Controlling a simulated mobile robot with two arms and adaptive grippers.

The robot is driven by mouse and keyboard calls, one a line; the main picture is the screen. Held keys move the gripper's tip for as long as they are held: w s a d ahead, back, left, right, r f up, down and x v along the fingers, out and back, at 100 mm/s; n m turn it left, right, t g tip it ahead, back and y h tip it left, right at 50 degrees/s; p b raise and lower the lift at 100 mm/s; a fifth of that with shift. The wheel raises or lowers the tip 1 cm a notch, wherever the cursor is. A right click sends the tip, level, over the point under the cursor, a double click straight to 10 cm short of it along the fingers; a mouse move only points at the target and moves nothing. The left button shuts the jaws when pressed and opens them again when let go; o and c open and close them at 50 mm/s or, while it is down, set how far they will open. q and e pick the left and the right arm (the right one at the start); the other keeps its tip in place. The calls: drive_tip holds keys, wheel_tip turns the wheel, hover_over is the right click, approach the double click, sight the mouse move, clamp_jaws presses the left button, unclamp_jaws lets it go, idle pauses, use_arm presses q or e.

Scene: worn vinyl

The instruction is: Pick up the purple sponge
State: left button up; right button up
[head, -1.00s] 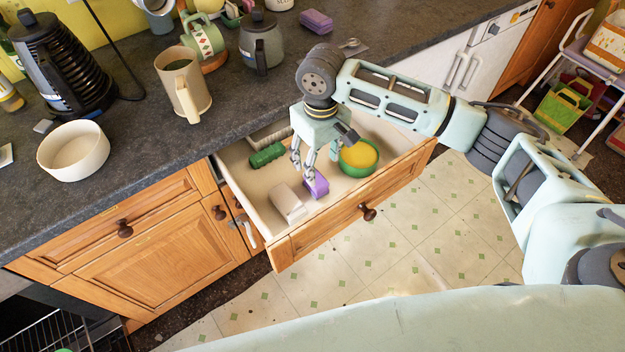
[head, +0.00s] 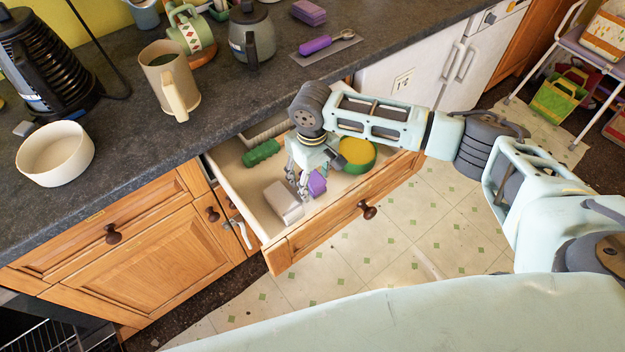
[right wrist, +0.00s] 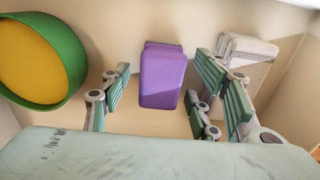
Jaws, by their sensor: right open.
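The purple sponge (head: 318,184) lies in the open drawer (head: 235,187). In the right wrist view the sponge (right wrist: 163,75) shows between the two sides of my right gripper (right wrist: 166,92), with a gap on each side. The right gripper (head: 303,188) is open and empty, pointing down into the drawer. In the head view its fingers partly cover the sponge. Whether the fingertips reach down beside the sponge is hard to tell. My left gripper is not in view.
In the drawer, a whitish block (head: 284,201), a green item (head: 261,152) and a green-and-yellow round object (head: 358,155) lie around the gripper. The counter above holds a mug (head: 170,82), a white bowl (head: 55,153) and another purple block (head: 309,12).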

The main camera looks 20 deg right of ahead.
sight(312, 175)
drive_tip(key=c, duration=1)
wheel_tip(312, 175, up, 10)
drive_tip(key=shift+r, duration=0.1)
drive_tip(key=shift+c, duration=0.2)
drive_tip(key=o, duration=0.4)
clamp_jaws()
drive_tip(key=shift+c, duration=0.7)
unclamp_jaws()
clamp_jaws()
